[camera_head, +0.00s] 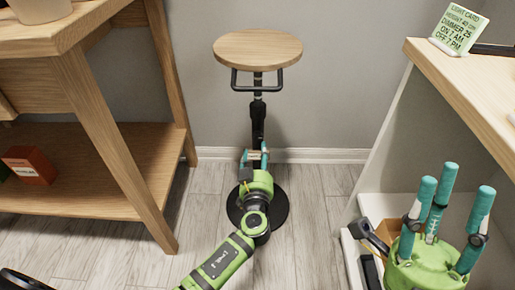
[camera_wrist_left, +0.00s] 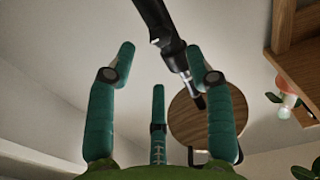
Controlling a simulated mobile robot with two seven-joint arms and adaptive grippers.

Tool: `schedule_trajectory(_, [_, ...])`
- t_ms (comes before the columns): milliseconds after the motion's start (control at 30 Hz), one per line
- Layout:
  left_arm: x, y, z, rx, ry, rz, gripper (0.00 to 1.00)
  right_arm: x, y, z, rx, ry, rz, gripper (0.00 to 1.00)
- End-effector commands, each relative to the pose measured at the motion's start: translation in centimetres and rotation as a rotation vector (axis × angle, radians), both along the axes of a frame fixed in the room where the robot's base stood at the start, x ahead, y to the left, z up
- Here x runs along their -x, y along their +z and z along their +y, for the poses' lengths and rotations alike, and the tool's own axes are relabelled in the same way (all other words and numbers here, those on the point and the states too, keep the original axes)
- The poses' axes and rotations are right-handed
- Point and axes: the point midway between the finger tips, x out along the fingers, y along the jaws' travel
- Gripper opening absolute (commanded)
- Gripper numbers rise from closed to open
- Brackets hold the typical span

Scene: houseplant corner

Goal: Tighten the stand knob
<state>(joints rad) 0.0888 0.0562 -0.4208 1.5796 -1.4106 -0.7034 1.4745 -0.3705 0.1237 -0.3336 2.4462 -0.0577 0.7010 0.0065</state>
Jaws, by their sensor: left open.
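The stand has a round wooden top (camera_head: 258,49), a black post (camera_head: 258,122) and a round black base (camera_head: 279,208) on the floor. My left gripper (camera_head: 255,156) is low in front of the post, its teal fingers open and pointing up at it. In the left wrist view, the post (camera_wrist_left: 160,28) passes above and between the spread fingers (camera_wrist_left: 164,78), with the wooden top (camera_wrist_left: 190,122) beyond. Nothing is held between them. I cannot clearly make out the knob. My right gripper (camera_head: 449,195) is at the lower right, its fingers spread, empty and pointing up.
A wooden shelf unit (camera_head: 110,145) stands left, with a red box (camera_head: 30,165) on its lower board. A white cabinet with a wooden top (camera_head: 475,90) stands right, carrying a light card (camera_head: 459,29). The floor (camera_head: 312,195) between is mostly clear. The wall is close behind the stand.

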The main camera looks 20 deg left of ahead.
Motion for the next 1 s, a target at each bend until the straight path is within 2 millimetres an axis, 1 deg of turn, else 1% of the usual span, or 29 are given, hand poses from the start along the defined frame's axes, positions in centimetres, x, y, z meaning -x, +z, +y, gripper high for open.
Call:
schedule_trajectory(200, [-3.3, 0.0, 1.0, -0.003, 0.002, 0.001, 0.53, 0.1, -0.2, -0.3, -0.014, -0.002, -0.020, 0.40])
schedule_trajectory(400, [-5.6, 0.0, 1.7, -0.002, 0.001, 0.003, 0.53, 0.4, -0.4, -0.7, -0.028, -0.004, -0.042, 0.40])
schedule_trajectory(533, [-6.1, -0.1, 1.9, -0.001, 0.001, 0.004, 0.53, 0.4, -0.4, -0.8, -0.031, -0.005, -0.050, 0.40])
schedule_trajectory(767, [-6.2, 0.0, 1.9, -0.001, 0.001, 0.004, 0.53, 0.4, -0.4, -0.8, -0.032, -0.006, -0.050, 0.40])
schedule_trajectory(867, [-6.2, -0.1, 1.9, -0.001, 0.001, 0.004, 0.17, 0.4, -0.4, -0.8, -0.032, -0.006, -0.050, 0.40])
schedule_trajectory(900, [-6.2, -0.1, 1.9, -0.001, 0.001, 0.004, 0.01, 0.4, -0.4, -0.8, -0.032, -0.006, -0.050, 0.40])
schedule_trajectory(1000, [-6.2, -0.1, 1.9, -0.001, 0.001, 0.004, 0.00, 0.4, -0.4, -0.8, -0.032, -0.006, -0.050, 0.40])
